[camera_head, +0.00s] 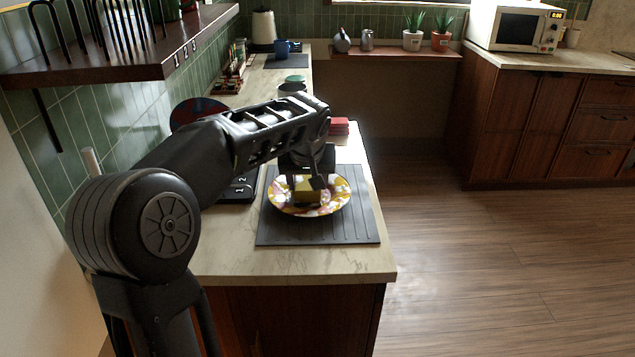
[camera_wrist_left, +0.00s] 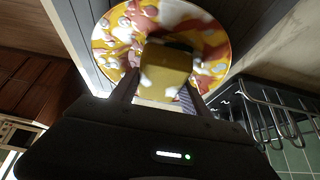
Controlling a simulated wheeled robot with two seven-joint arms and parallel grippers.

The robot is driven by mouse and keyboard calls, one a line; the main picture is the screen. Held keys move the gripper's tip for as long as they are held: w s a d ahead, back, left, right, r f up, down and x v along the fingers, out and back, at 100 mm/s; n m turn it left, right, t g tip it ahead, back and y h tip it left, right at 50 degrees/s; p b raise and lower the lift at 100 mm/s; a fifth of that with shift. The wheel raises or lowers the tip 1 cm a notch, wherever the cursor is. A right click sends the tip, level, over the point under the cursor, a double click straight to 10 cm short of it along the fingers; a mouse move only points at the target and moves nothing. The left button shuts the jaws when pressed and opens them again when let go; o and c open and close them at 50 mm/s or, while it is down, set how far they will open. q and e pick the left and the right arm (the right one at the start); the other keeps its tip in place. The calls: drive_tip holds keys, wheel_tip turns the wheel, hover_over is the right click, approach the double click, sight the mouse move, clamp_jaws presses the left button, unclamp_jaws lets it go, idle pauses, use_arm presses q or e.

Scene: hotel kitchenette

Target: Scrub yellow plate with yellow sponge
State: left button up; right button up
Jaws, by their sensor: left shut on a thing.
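The yellow plate (camera_head: 284,206), patterned with red and white patches, lies on a dark ribbed mat (camera_head: 340,236) on the counter. My left gripper (camera_head: 308,185) is above the plate, shut on the yellow sponge (camera_head: 307,197). The sponge is over the middle of the plate; I cannot tell whether it touches. In the left wrist view the sponge (camera_wrist_left: 163,75) is between the fingers of my left gripper (camera_wrist_left: 158,95), with the plate (camera_wrist_left: 215,40) behind it. The gripper hides part of the plate. My right gripper is not in view.
A red stack (camera_head: 339,127) sits behind the plate. A shelf (camera_head: 120,55) overhangs the counter's left. The counter (camera_head: 300,264) is bare in front of the mat. The floor at right is clear.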

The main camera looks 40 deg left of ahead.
sight(326, 196)
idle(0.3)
use_arm(q)
drive_tip(key=shift+w+d+f, duration=0.1)
drive_tip(key=shift+w+d, duration=0.5)
drive_tip(key=shift+d, duration=0.25)
drive_tip(key=shift+w+d+f, duration=0.1)
drive_tip(key=shift+w+d, duration=0.5)
drive_tip(key=shift+d, duration=0.2)
drive_tip(key=shift+d, duration=0.1)
wheel_tip(326, 196, up, 9)
drive_tip(key=p, duration=0.6)
drive_tip(key=shift+f, duration=0.15)
drive_tip(key=r+p, duration=0.1)
drive_tip(key=p, duration=0.7)
drive_tip(key=shift+f, duration=0.1)
